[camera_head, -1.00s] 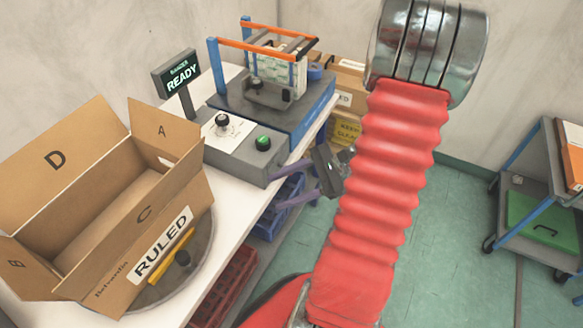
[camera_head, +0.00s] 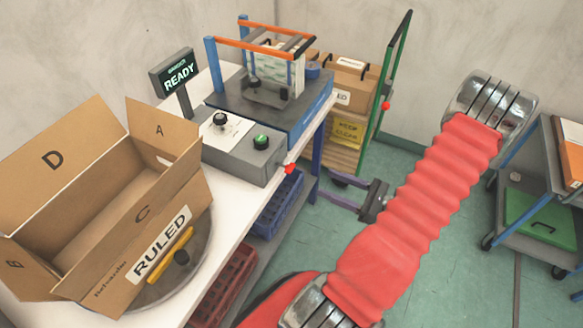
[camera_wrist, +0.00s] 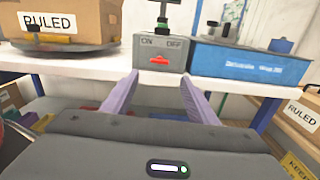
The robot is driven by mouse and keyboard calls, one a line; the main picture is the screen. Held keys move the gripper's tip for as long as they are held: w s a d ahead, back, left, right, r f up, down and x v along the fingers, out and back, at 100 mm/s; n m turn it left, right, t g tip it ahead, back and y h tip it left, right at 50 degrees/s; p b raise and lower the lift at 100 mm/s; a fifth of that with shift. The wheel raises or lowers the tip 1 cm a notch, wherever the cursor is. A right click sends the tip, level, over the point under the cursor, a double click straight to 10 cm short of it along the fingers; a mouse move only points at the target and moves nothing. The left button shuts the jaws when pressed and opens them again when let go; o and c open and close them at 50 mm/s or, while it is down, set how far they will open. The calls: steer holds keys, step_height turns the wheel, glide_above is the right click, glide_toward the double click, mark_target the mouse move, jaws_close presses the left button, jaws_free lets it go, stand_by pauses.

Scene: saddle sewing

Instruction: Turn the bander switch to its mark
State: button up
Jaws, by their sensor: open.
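The bander's grey control box (camera_head: 245,150) stands on the white bench. The red bander switch (camera_head: 290,168) is on its end face. In the wrist view the red switch (camera_wrist: 159,60) sits below the words ON and OFF, its handle lying roughly level. I cannot make out a separate mark. My gripper (camera_head: 324,183) is open and empty, off the bench edge and apart from the switch. In the wrist view its two purple fingers (camera_wrist: 159,76) point toward the box, one on either side of the switch. A display (camera_head: 178,75) reads READY.
The box top carries a black knob (camera_head: 220,119) and a green button (camera_head: 261,141). The blue-based bander (camera_head: 310,112) stands behind. An open RULED carton (camera_head: 145,215) rests on a turntable at left. A trolley (camera_head: 535,210) is at right. Floor between is clear.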

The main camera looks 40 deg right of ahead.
mark_target(293, 169)
steer(key=shift+w, duration=0.1)
steer(key=shift+x, duration=6.85)
